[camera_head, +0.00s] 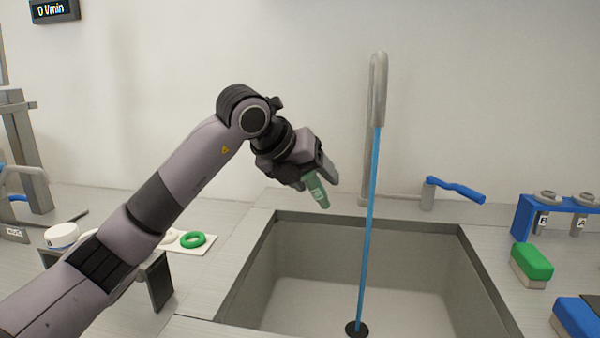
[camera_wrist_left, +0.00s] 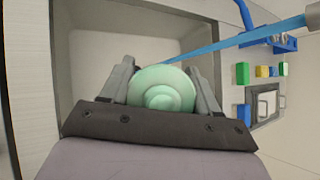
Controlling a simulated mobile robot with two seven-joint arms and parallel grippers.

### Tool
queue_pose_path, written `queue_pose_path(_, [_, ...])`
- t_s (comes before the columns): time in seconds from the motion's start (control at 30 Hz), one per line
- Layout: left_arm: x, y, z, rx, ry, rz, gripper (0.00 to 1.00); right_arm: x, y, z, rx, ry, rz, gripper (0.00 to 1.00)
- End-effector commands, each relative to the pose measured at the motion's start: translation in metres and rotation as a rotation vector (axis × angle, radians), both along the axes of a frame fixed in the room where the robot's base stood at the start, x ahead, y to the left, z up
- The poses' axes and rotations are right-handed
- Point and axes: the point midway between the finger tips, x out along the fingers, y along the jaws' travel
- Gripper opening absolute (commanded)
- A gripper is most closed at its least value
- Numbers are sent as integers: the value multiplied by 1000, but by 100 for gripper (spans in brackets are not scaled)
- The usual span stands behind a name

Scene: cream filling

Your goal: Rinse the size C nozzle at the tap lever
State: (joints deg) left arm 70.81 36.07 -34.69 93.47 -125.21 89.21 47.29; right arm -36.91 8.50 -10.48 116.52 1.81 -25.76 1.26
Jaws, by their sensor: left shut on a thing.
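My left gripper (camera_head: 322,178) is shut on a green conical nozzle (camera_head: 316,192), held tilted with its tip downward above the back left of the sink. A letter on its side is too small to read surely. In the left wrist view the nozzle's round pale green end (camera_wrist_left: 160,90) sits between the fingers. A thin blue stream (camera_head: 369,220) falls from the grey tap spout (camera_head: 378,90) into the sink. The nozzle is left of the stream, apart from it. The blue tap lever (camera_head: 456,188) is right of the spout. My right gripper is not in view.
The grey sink (camera_head: 473,270) has a dark drain (camera_head: 357,328). Right of it are a green-topped sponge (camera_head: 532,262), a blue block (camera_head: 577,316) and a blue rack (camera_head: 522,218). A green ring (camera_head: 193,240) lies on a white card at left. A display (camera_head: 53,10) reads 0 l/min.

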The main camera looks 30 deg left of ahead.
Motion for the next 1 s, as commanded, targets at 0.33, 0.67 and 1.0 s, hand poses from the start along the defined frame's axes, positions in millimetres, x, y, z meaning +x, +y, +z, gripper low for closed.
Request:
queue_pose_path(0.33, [26, -24, -5, 0, -2, -2, 21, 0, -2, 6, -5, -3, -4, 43])
queue_pose_path(0.67, [50, -46, -11, 0, -2, -2, 21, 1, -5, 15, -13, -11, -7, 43])
queue_pose_path(1.0, [72, -64, -16, 0, -3, -2, 21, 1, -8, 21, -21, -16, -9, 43])
